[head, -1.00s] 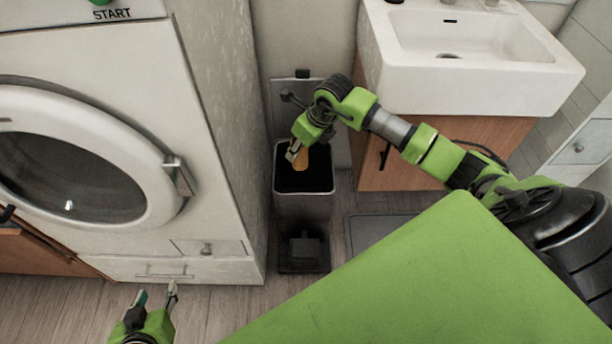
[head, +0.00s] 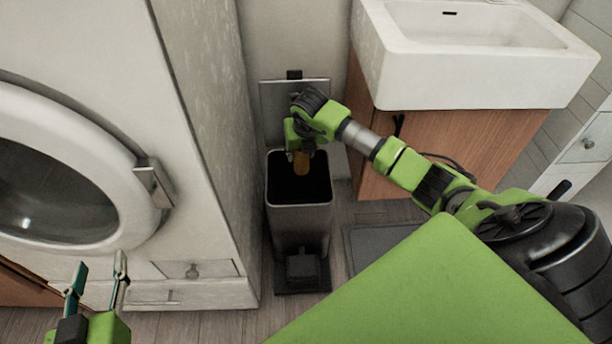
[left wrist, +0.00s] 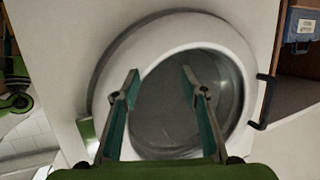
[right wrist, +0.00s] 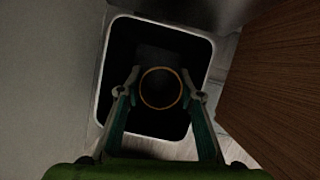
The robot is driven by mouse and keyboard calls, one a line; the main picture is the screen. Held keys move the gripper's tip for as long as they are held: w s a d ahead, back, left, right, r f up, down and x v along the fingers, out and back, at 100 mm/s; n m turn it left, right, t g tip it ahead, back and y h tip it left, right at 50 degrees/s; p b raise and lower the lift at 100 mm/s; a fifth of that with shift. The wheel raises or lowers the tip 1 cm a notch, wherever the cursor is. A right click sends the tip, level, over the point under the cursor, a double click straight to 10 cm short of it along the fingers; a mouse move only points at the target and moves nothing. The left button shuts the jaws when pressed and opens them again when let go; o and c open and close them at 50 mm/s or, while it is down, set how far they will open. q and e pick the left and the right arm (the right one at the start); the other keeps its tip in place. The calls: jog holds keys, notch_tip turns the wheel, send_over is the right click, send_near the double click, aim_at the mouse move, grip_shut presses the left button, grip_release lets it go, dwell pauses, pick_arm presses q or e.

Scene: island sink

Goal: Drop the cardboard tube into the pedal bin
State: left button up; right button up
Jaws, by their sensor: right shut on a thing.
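The pedal bin (head: 300,222) stands on the floor between the washing machine and the sink cabinet, its lid (head: 272,100) raised against the wall. My right gripper (head: 300,150) is above the bin's opening, pointing down, shut on the brown cardboard tube (head: 301,163). The tube hangs upright over the dark opening. In the right wrist view the tube's round rim (right wrist: 143,88) sits between my right fingers, inside the outline of the bin's rim (right wrist: 101,72). My left gripper (head: 98,268) is open and empty in front of the washing machine; its spread fingers also show in the left wrist view (left wrist: 160,82).
The washing machine (head: 190,130) stands close to the bin's left. The white sink (head: 460,85) and its wooden cabinet (head: 450,145) are to the right. A grey mat (head: 372,245) lies on the floor right of the bin.

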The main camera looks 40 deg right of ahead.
pick_arm(q)
jog(key=r+t, duration=0.1)
jog(key=r, duration=0.2)
jog(key=d+r+t+h+b, duration=0.1)
jog(key=r+t, duration=0.1)
jog(key=w+r+t, duration=0.1)
jog(key=r, duration=0.2)
jog(key=shift+d+r+h+b, duration=0.25)
jog(key=shift+r+h+b, duration=0.05)
jog(key=shift+b, duration=0.05)
pick_arm(e)
notch_tip(320, 180, down, 2)
jog(key=shift+f, duration=0.15)
notch_tip(320, 180, down, 2)
jog(key=shift+f+b, duration=0.1)
jog(key=shift+b, duration=0.8)
pick_arm(q)
jog(key=s+r+t+h, duration=0.1)
jog(key=s+r+t, duration=0.3)
jog(key=r, duration=0.5)
jog(key=shift+r+t+h, duration=0.3)
jog(key=shift+t+h, duration=0.1)
jog(key=shift+t, duration=0.6)
pick_arm(e)
jog(key=o, duration=0.8)
